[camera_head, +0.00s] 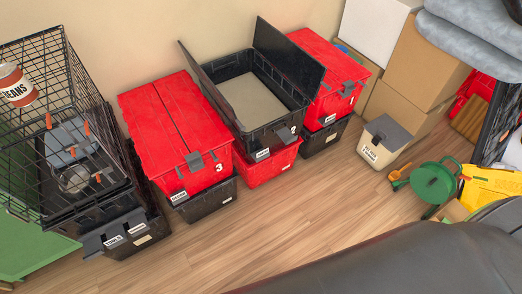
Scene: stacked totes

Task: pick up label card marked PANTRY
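I cannot make out a card that clearly reads PANTRY. Neither my left nor my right gripper is in view.
The open black tote (283,120) sits on a red one, between a red-lidded tote (165,120) and another red tote (338,70). A wire cage (35,90) stands left. The wood floor (290,215) is clear.

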